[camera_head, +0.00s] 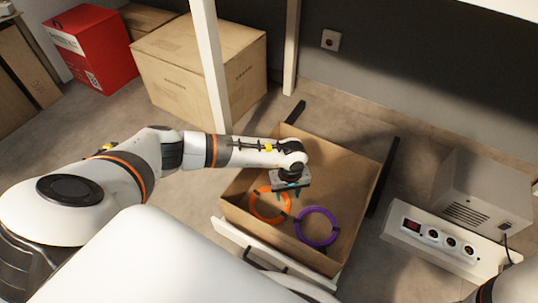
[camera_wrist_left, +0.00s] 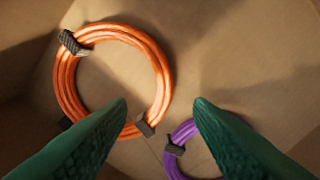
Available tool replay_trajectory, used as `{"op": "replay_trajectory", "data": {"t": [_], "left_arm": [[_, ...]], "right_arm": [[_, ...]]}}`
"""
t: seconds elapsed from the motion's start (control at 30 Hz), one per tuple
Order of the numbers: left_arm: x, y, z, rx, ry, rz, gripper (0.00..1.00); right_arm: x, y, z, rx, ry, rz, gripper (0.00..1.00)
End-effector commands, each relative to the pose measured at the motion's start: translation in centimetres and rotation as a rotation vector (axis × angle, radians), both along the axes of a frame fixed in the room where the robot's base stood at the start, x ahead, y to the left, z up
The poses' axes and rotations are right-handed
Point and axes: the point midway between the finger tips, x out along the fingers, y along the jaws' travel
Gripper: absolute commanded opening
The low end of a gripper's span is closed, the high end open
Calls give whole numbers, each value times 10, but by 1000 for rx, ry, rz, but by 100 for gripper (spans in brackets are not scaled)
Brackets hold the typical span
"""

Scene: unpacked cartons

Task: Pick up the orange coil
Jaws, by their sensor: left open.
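My left gripper (camera_head: 291,190) is above the drawer, over the back right side of the orange coil. In the left wrist view its two green fingers (camera_wrist_left: 160,110) are spread apart with nothing held between them. The left finger overlaps the lower part of the coil in that view.
A purple coil (camera_head: 333,238) lies to the right of the orange one in the drawer; it also shows in the left wrist view (camera_wrist_left: 176,160). A white table leg (camera_head: 212,75) stands behind my left arm.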

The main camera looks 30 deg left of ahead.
Motion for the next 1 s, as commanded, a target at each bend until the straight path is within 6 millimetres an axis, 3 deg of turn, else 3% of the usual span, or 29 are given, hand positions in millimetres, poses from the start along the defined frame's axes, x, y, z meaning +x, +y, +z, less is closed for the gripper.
{"op": "replay_trajectory", "data": {"t": [0.07, 0.3, 0.57, 0.87, 1.0], "left_arm": [[0, -2, -15, 0, 1, -1, 47], [1, -5, -46, -1, 1, 0, 47], [2, -5, -45, -1, 1, 0, 47], [2, -5, -45, -1, 1, 0, 0], [2, -5, -45, -1, 0, 0, 0]], "right_arm": [[-9, 0, -7, -1, -25, -1, 45], [-7, 0, -35, -1, -20, 0, 45], [-7, 0, -33, -1, -20, 0, 45], [-7, 0, -34, -1, -21, 0, 45], [-7, 0, -34, -1, -21, 0, 45]]}}
